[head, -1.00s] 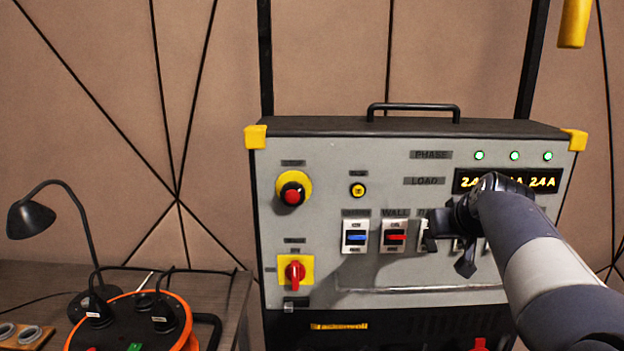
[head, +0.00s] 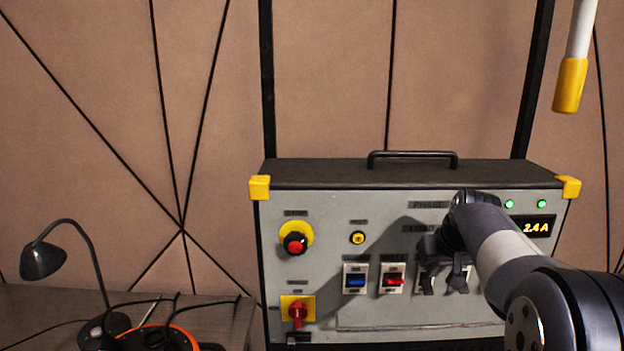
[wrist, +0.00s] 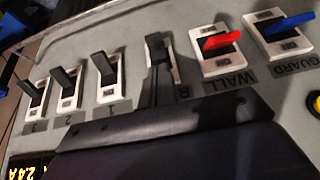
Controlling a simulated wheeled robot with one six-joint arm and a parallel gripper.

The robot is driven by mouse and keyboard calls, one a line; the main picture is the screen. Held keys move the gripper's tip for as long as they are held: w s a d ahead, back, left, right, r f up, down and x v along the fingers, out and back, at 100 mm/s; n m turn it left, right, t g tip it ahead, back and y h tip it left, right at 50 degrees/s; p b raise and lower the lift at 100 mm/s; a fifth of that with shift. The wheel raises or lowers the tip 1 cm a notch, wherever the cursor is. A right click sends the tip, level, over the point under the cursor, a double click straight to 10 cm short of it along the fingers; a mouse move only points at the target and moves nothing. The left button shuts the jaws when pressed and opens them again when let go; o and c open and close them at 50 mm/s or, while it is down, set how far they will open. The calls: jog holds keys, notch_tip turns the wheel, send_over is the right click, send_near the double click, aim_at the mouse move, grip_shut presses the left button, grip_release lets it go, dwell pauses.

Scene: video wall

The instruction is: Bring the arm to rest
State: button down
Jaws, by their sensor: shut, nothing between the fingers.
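My arm reaches in from the right in the head view. My gripper (head: 443,284) is shut and empty, in front of the grey control panel (head: 350,215), over the switches right of the red one. In the wrist view the dark gripper body covers the lower middle and hides part of the panel. Whether it touches the switch plate behind it, I cannot tell.
The panel carries a blue guard switch (head: 355,281), a red wall switch (head: 394,281), a red push button (head: 295,243) and a red rotary knob (head: 298,311). Black-lever switches (wrist: 66,83) show in the wrist view. A desk lamp (head: 42,262) stands left.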

jog(key=shift+w+d+r+g+p, duration=0.15)
jog(key=shift+r+g+p, duration=0.3)
jog(key=shift+p, duration=0.85)
jog(key=shift+w+a+r+g+p, duration=0.2)
jog(key=shift+g+p, duration=0.35)
jog(key=shift+p, duration=0.75)
jog(key=b+v, duration=0.1)
jog(key=v, duration=0.6)
jog(key=shift+r, duration=0.3)
jog(key=shift+s, duration=0.1)
